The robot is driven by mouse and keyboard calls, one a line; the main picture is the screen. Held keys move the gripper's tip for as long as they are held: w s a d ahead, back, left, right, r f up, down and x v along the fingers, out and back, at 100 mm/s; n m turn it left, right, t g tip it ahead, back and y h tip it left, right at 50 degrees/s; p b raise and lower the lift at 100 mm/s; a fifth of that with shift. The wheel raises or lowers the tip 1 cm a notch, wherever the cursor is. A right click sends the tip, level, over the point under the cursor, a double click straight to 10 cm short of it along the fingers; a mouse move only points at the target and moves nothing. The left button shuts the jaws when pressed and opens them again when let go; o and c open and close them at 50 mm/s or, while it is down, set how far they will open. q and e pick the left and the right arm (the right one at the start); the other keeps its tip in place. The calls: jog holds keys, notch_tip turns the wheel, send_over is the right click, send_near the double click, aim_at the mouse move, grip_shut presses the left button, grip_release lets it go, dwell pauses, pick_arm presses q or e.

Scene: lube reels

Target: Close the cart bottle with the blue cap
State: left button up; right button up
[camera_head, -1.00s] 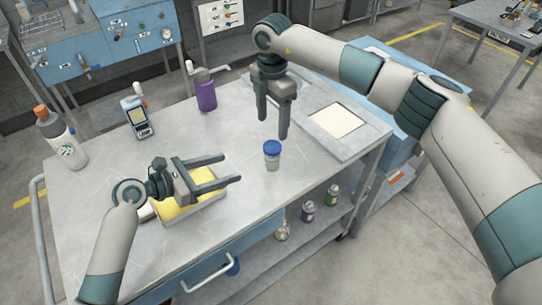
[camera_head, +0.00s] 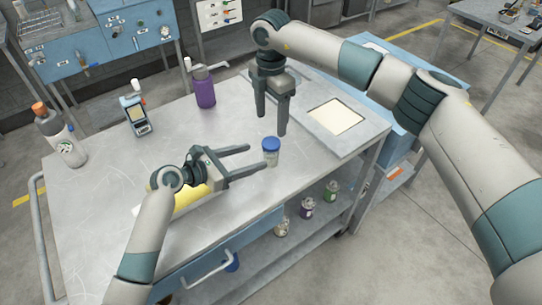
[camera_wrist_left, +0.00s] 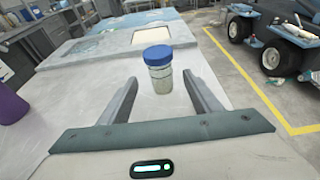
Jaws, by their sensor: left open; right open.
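The cart bottle (camera_head: 271,158) is a small clear jar standing upright near the front edge of the cart top (camera_head: 120,190). The blue cap (camera_head: 271,144) sits on its mouth; I cannot tell how tightly. In the left wrist view the bottle (camera_wrist_left: 162,80) with its blue cap (camera_wrist_left: 158,54) stands ahead, between the lines of my fingers and beyond the tips. My left gripper (camera_head: 257,157) is open, low and level, its tips just left of the bottle. My right gripper (camera_head: 271,123) is open and empty, pointing down above and behind the bottle.
A yellow-filled tray (camera_head: 190,196) lies under my left arm. A flat panel (camera_head: 318,127) lies right. Small bottles (camera_head: 307,207) stand on the lower shelf.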

aim_at(265, 153)
pick_arm(q)
jog(key=x, duration=0.8)
jog(key=shift+w+d, duration=0.15)
jog(key=shift+c, duration=0.2)
jog(key=shift+f, duration=0.1)
grip_shut()
